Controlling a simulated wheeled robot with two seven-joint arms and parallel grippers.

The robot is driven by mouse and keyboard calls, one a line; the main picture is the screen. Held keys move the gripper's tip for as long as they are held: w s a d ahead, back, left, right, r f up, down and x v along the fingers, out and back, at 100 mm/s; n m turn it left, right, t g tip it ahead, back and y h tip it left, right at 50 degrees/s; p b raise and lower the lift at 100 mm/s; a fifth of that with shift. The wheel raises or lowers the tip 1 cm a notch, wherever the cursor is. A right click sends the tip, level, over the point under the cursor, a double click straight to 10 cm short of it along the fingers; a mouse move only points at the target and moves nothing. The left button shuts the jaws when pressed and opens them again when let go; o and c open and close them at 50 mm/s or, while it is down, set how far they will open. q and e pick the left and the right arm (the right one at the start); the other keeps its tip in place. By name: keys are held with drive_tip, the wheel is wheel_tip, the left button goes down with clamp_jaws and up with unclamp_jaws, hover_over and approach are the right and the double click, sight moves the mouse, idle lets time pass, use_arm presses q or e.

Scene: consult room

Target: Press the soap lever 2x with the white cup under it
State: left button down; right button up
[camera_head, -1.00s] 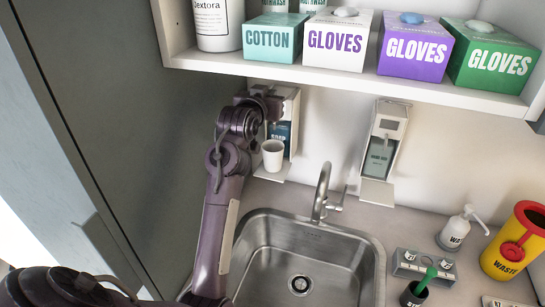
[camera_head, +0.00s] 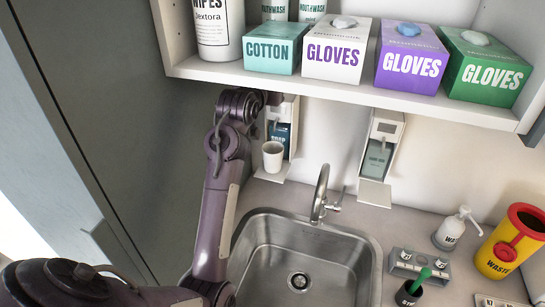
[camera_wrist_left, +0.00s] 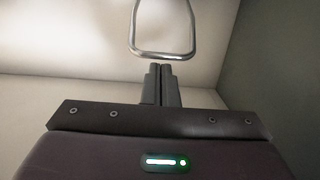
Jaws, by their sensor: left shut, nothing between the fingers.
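The white cup (camera_head: 273,156) stands upright on the ledge of the left wall dispenser (camera_head: 289,114), below its blue-labelled front. My left gripper (camera_head: 274,98) is at the top of that dispenser, above the cup, and its arm hides part of the dispenser's left side. In the left wrist view, its two fingers (camera_wrist_left: 162,69) are shut together with nothing between them. A bent metal lever loop (camera_wrist_left: 164,54) lies just beyond the fingertips there; I cannot tell whether they touch. My right gripper is not in view.
A second dispenser (camera_head: 382,147) hangs to the right. A shelf (camera_head: 340,90) with glove boxes runs above the arm. The sink (camera_head: 300,240) and tap (camera_head: 320,192) lie below. A soap pump bottle (camera_head: 452,230) and yellow waste bin (camera_head: 503,243) stand at right.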

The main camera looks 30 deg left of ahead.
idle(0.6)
use_arm(q)
wheel_tip(320, 180, down, 6)
drive_tip(key=b, duration=0.3)
drive_tip(key=shift+s+r, duration=0.1)
drive_tip(key=shift+r, duration=0.15)
idle(0.6)
drive_tip(key=shift+w+r+p, duration=0.2)
drive_tip(key=shift+r+p, duration=1.3)
drive_tip(key=shift+r, duration=1.15)
